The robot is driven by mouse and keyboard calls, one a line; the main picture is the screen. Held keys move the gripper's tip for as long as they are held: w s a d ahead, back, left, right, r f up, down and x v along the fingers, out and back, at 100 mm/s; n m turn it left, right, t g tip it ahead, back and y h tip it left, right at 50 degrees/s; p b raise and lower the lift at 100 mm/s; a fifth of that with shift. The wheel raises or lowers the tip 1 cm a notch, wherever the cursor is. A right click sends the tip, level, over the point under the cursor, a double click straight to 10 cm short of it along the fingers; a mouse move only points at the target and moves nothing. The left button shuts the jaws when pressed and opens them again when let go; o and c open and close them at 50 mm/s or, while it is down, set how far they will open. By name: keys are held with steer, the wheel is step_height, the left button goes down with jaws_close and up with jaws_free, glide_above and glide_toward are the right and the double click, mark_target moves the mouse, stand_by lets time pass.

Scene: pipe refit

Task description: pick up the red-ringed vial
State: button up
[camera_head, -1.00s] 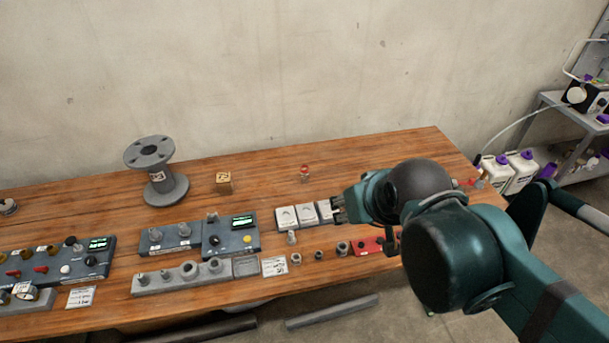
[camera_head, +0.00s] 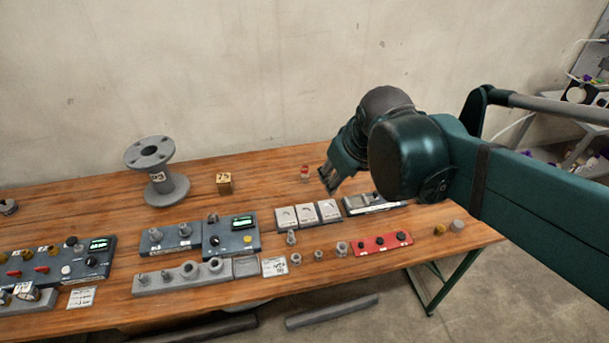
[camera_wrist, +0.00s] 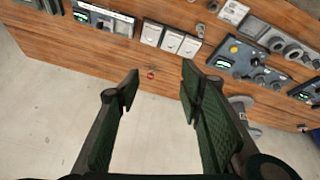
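The red-ringed vial (camera_head: 304,173) stands small and upright on the wooden bench toward its back edge, with a red band showing. In the wrist view the vial (camera_wrist: 151,75) appears as a small red spot, seen from above, in the gap between my fingertips but farther off. My gripper (camera_head: 328,183) is above the bench just right of the vial in the head view, apart from it. The wrist view shows my gripper (camera_wrist: 161,77) open and empty, its two green fingers spread wide.
White square plates (camera_head: 308,214) lie in front of the vial, with a grey device (camera_head: 370,203) to their right. A wooden block (camera_head: 224,183) and a tall grey flanged spool (camera_head: 157,171) stand left. A red strip (camera_head: 383,243) lies near the front. Bench around the vial is clear.

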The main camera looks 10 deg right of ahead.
steer(key=w+f+n+g, duration=0.15)
steer(key=w+n, duration=0.25)
steer(key=w, duration=0.8)
steer(key=n+g+p, duration=0.2)
steer(key=n+g, duration=0.2)
steer(key=n, duration=0.5)
glide_above(304, 173)
steer(key=w, duration=0.1)
steer(key=f, duration=2.1)
steer(key=shift+w+d+f, duration=0.15)
steer(key=shift+d+f, duration=0.1)
steer(key=shift+d, duration=0.1)
steer(key=shift+w+f+n, duration=0.3)
steer(key=shift+f, duration=0.35)
steer(key=shift+f, duration=1.3)
steer(key=shift+s+f+b, duration=0.15)
steer(key=shift+f+b, duration=0.45)
steer(key=shift+f, duration=2)
